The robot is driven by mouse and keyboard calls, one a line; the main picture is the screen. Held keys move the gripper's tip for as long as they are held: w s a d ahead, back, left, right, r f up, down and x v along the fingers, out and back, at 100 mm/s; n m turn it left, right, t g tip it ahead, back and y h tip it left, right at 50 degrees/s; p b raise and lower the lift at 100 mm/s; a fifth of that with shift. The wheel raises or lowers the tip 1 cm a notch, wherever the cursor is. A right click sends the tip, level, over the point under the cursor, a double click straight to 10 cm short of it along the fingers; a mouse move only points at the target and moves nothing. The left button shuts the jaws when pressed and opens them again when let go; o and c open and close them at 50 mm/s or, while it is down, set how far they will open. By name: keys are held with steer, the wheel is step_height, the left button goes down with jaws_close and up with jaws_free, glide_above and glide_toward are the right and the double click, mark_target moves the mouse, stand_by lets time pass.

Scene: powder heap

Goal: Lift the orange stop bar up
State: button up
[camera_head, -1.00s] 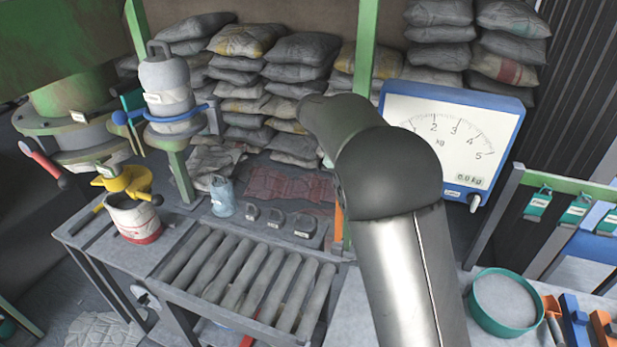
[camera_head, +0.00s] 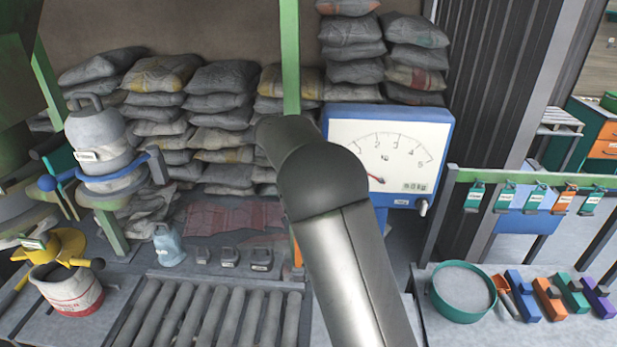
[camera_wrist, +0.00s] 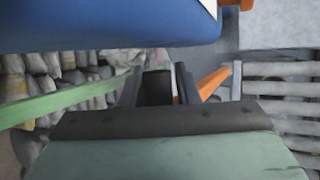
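An orange bar (camera_wrist: 213,82) shows in the wrist view just right of my gripper (camera_wrist: 157,78), slanting up to a grey upright. In the head view a small orange strip (camera_head: 297,251), probably the same bar, shows beside my arm, near the right end of the rollers. My gripper's two dark fingers stand apart in the wrist view, with a dark block shape between their bases. I see nothing clearly held. The orange bar lies beside the right finger; I cannot tell whether they touch. In the head view my arm hides my gripper.
The blue-framed scale (camera_head: 388,150) stands just right of my arm, and its blue body (camera_wrist: 110,22) fills the top of the wrist view. A green post (camera_head: 290,60) rises behind my arm. Grey rollers (camera_head: 205,315) lie left. A green-rimmed bowl (camera_head: 436,300) stands right.

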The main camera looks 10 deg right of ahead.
steer(key=shift+o, duration=0.9)
steer(key=b+v, duration=0.2)
steer(key=v, duration=1.5)
steer(key=shift+s+a+r, duration=0.1)
steer(key=shift+a+r, duration=0.05)
steer(key=s+d+f+m+g+y, duration=0.15)
steer(key=s+d+f+m, duration=0.3)
steer(key=s, duration=0.45)
steer(key=s+d+f+m+g+y, duration=0.1)
steer(key=s+d+f+m+y, duration=0.15)
steer(key=s+d, duration=0.45)
steer(key=s+f+m, duration=0.3)
steer(key=s+f, duration=0.2)
steer(key=s, duration=0.6)
steer(key=s+f+m+y, duration=0.1)
steer(key=s+f+m, duration=0.3)
steer(key=s, duration=0.7)
step_height(320, 180, down, 3)
steer(key=shift+a+r+m+y, duration=0.2)
steer(key=shift+m+y, duration=0.1)
